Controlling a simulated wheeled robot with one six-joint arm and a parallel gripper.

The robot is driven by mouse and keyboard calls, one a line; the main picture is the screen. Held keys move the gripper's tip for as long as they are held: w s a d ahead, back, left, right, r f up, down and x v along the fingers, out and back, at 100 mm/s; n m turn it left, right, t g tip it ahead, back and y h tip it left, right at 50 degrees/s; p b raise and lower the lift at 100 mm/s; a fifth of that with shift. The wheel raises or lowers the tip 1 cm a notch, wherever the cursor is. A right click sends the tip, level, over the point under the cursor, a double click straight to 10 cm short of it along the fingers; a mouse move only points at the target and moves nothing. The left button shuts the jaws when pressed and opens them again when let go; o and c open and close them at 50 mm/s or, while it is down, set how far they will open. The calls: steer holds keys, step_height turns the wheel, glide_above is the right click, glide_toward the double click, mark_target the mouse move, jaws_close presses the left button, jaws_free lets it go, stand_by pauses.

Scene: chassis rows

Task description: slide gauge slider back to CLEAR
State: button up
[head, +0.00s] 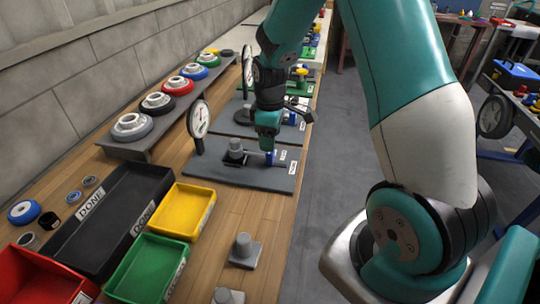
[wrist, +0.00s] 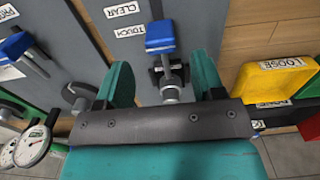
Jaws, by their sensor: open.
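The blue gauge slider (wrist: 160,38) is beside the TOUCH label (wrist: 130,31) in the wrist view. The CLEAR label (wrist: 122,10) is further up, to the upper left of the slider. The slider also shows in the head view (head: 270,158) on the dark grey plate (head: 240,178). My gripper (wrist: 162,62) is open, with one teal finger on each side of a grey post below the slider. In the head view my gripper (head: 266,140) is low over the plate. Whether a finger touches the slider or post cannot be told.
A round dial gauge (head: 200,118) stands at the plate's left edge. A yellow tray (head: 205,218), a green tray (head: 115,284) and a black DONE tray (head: 62,232) are nearer. Similar plates continue further along the bench. The floor aisle on the right is clear.

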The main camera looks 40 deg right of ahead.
mark_target(270, 155)
step_height(270, 155, down, 7)
steer(key=shift+r, duration=0.15)
